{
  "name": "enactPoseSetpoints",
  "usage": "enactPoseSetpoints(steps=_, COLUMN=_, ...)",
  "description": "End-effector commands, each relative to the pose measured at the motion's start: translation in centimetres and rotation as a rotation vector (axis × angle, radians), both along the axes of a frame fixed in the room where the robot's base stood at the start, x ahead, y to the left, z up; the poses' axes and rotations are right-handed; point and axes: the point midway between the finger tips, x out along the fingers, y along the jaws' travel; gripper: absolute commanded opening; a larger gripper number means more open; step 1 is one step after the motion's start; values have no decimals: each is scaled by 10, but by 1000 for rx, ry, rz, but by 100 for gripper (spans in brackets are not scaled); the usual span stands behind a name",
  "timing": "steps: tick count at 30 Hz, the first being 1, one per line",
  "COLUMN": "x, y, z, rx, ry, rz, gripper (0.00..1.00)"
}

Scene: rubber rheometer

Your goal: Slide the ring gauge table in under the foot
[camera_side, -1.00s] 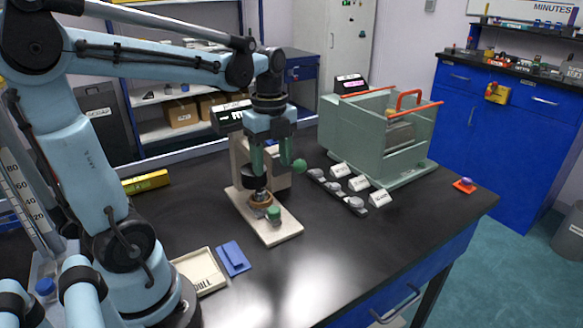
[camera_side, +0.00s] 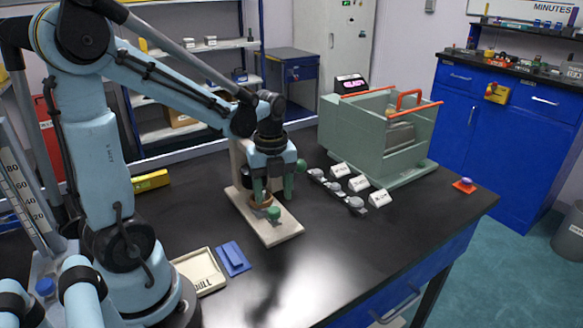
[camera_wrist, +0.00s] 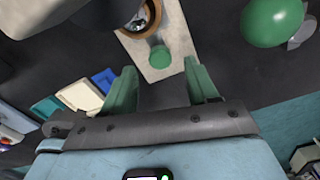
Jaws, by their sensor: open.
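The gauge stand has a pale base plate (camera_side: 268,237). A copper-coloured ring (camera_side: 260,202) sits on it, and a green knob (camera_side: 273,214) stands just in front, apparently on the ring gauge table. In the wrist view the green knob (camera_wrist: 160,56) lies between and slightly beyond the fingertips, with the copper ring (camera_wrist: 147,20) farther up. My gripper (camera_side: 272,195) is open and low over the base plate, its fingers apart and holding nothing. The foot is hidden behind my gripper in the side view. I cannot tell whether the fingers touch the knob.
A green ball knob (camera_side: 301,166) sticks out close to my gripper's right side. Weights with white labels (camera_side: 341,170) stand to the right, before a green cabinet (camera_side: 350,125). A beige tray (camera_side: 201,270) and blue pad (camera_side: 233,257) lie front left. The right front tabletop is clear.

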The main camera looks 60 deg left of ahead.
Motion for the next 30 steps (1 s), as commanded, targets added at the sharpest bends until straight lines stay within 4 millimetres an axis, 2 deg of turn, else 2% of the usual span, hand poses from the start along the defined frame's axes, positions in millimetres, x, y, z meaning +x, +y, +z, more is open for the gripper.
enactPoseSetpoints(steps=3, x=0, y=0, z=-16, rx=0, ry=0, rz=0, gripper=58)
enactPoseSetpoints(steps=9, x=0, y=0, z=-33, rx=0, ry=0, rz=1, gripper=58)
enactPoseSetpoints(steps=22, x=0, y=0, z=-40, rx=0, ry=0, rz=1, gripper=58)
enactPoseSetpoints(steps=23, x=0, y=0, z=-40, rx=0, ry=0, rz=1, gripper=57)
enactPoseSetpoints(steps=30, x=0, y=0, z=-40, rx=0, ry=0, rz=1, gripper=20)
